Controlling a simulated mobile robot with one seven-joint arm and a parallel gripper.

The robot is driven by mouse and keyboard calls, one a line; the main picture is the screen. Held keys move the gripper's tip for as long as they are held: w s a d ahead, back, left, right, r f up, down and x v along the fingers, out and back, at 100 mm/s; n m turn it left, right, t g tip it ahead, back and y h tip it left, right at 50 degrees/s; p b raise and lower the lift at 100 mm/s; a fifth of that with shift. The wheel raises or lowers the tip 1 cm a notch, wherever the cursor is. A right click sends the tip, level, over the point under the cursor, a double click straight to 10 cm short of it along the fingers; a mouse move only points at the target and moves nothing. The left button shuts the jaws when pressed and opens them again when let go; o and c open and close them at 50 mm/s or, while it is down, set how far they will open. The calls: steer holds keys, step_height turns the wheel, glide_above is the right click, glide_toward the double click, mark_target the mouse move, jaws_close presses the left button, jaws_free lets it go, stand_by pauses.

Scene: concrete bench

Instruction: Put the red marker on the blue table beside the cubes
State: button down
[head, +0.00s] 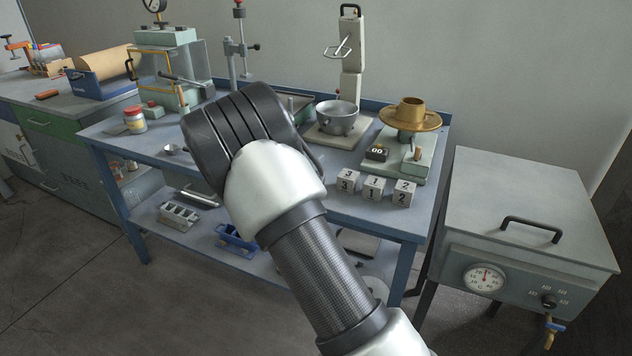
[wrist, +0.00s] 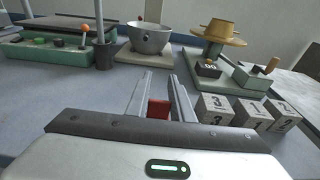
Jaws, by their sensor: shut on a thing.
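In the wrist view my gripper (wrist: 157,100) is shut on a small red piece (wrist: 158,109), which fits the red marker; only its near end shows between the fingers. The cubes (wrist: 250,113), white with black numbers, stand in a row just to the right of my fingers. In the head view the cubes (head: 374,188) sit near the front right edge of the blue table (head: 155,136). My arm hides my gripper and the marker there. I cannot tell whether the marker touches the table top.
Behind the cubes stands a green scale (head: 420,160) with a brass pan (head: 410,113). A grey pot (head: 337,117) on a stand is further back. A grey oven (head: 530,210) stands to the right. Clear table top lies left of the fingers in the wrist view.

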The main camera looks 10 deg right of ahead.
steer(key=shift+f+b, duration=0.6)
steer(key=shift+f, duration=1.8)
steer(key=shift+f, duration=0.25)
steer(key=c, duration=1.6)
jaws_free()
steer(key=shift+o, duration=0.2)
steer(key=shift+r, duration=0.1)
